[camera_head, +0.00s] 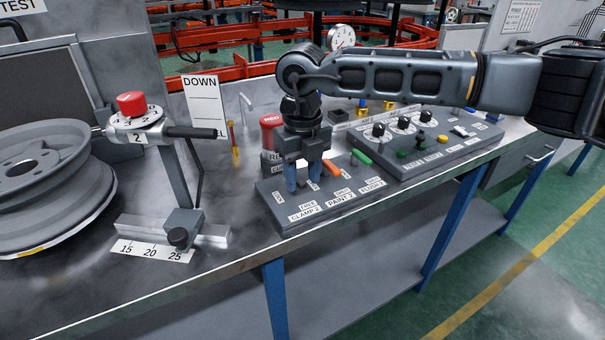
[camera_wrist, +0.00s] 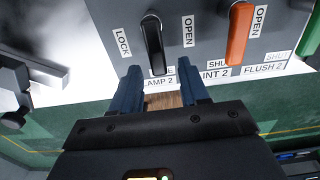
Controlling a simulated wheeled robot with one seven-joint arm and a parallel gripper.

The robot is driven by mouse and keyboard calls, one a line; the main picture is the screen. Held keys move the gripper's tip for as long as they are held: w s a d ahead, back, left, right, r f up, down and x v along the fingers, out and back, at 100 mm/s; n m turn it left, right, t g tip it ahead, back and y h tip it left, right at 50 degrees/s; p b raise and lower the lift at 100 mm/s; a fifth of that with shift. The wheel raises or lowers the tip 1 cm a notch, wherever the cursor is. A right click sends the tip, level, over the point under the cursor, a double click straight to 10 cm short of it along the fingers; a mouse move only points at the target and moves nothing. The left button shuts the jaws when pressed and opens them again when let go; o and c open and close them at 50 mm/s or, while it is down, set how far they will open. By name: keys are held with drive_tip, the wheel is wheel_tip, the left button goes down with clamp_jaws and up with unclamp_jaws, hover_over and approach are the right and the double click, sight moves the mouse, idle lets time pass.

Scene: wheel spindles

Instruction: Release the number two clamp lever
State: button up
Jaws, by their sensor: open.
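The number two clamp lever (camera_wrist: 153,45) is a black handle on a sloped grey panel (camera_wrist: 120,30), above the partly covered clamp 2 label (camera_wrist: 162,82). A lock label (camera_wrist: 122,42) is to its left. My gripper (camera_wrist: 160,66) is open, with its blue fingers on either side of the lever's near end in the picture; I cannot tell whether they touch it. In the head view my gripper (camera_head: 302,180) points down over the clamp 2 end of the panel (camera_head: 290,220) and hides most of the lever.
Right beside it are the orange paint 2 lever (camera_wrist: 240,32) and the green flush 2 lever (camera_head: 361,157). A red button post (camera_head: 271,132) stands behind the panel. A second control box (camera_head: 425,150) is to the right. A wheel (camera_head: 45,185) is at the left.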

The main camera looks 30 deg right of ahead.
sight(303, 183)
wheel_tip(303, 183, up, 8)
drive_tip(key=shift+f, duration=0.15)
idle(0.6)
